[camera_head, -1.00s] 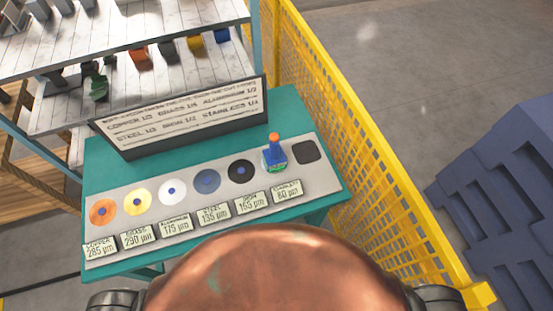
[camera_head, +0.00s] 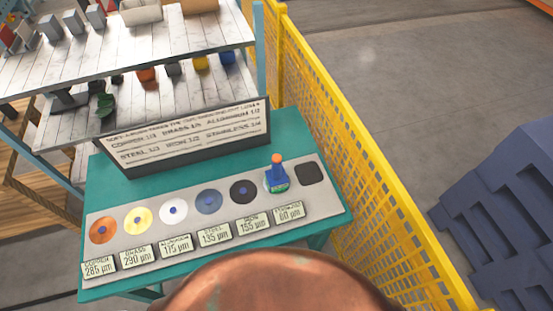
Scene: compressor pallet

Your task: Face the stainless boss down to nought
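No gripper shows. A grey strip (camera_head: 330,198) on a teal table bears a row of bosses with blue centres: copper (camera_head: 104,229), brass (camera_head: 139,218), aluminium (camera_head: 169,220), steel (camera_head: 207,208) and iron (camera_head: 237,202). At the sixth place stands a blue tool (camera_head: 274,173) with an orange top and a greenish lower band. It hides whatever lies under it; the stainless boss cannot be made out. The stainless label (camera_head: 289,212) in front reads about 80 µm, its first digit unclear. A dark square pad (camera_head: 310,173) lies to the right of the tool.
A sign (camera_head: 190,135) with fractions per metal stands behind the strip; stainless seems to read 1/4. White-plank shelves (camera_head: 150,48) with small parts stand behind. A yellow mesh fence (camera_head: 360,180) runs along the right. Dark blue pallets (camera_head: 500,200) lie beyond it.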

